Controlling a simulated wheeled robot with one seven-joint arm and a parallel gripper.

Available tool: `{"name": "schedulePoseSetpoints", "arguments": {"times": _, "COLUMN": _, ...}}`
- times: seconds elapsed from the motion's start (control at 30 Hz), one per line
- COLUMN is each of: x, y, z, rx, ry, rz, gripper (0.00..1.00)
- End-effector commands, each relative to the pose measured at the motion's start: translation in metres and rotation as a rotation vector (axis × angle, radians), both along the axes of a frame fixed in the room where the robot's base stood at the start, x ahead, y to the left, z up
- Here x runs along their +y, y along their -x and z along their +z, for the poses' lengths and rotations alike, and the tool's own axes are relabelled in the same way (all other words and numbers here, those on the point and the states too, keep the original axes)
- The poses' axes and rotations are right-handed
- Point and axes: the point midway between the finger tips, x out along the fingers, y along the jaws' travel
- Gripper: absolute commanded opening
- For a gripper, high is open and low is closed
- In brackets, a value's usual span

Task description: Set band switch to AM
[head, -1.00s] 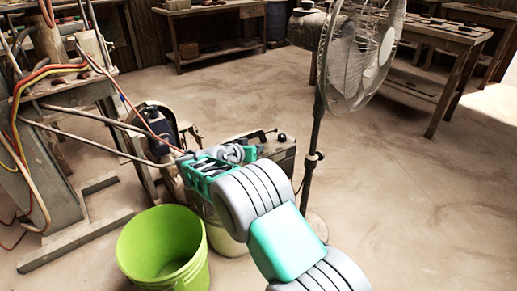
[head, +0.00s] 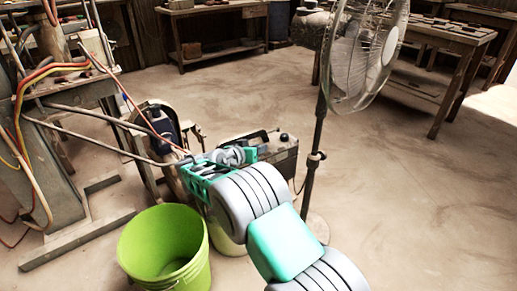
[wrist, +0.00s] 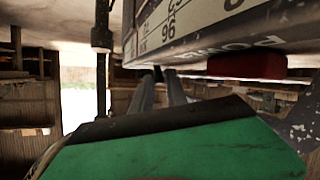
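The radio (head: 284,155) is a dark box with a pale front, standing on the floor behind my arm in the head view; my arm hides part of it. In the wrist view the radio (wrist: 205,22) fills the top, tilted, with a number scale, a POWER label and a red button (wrist: 259,67) on its lower edge. I cannot make out a band switch or an AM mark. My gripper (wrist: 160,74) shows two grey fingers side by side just below the radio's edge. A dark spot lies between their tips; I cannot tell whether they touch anything.
A green bucket (head: 160,250) stands left of my arm. A standing fan (head: 362,60) is right of the radio, its pole close by. Cables and a machine (head: 55,180) are at the left. Workbenches (head: 445,50) line the back. The floor at right is clear.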

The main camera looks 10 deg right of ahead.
Motion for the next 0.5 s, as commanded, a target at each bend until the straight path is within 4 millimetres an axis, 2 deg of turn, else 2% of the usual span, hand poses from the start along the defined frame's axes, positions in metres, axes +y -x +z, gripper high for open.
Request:
{"name": "schedulePoseSetpoints", "arguments": {"times": 0.13, "x": 0.010, "y": 0.007, "z": 0.008, "rx": 0.000, "ry": 0.000, "rz": 0.003, "gripper": 0.19}}
{"name": "schedulePoseSetpoints", "arguments": {"times": 0.4, "x": 0.047, "y": 0.040, "z": 0.028, "rx": 0.000, "ry": 0.000, "rz": 0.005, "gripper": 0.19}}
{"name": "schedulePoseSetpoints", "arguments": {"times": 0.5, "x": 0.053, "y": 0.047, "z": 0.029, "rx": 0.000, "ry": 0.000, "rz": 0.002, "gripper": 0.19}}
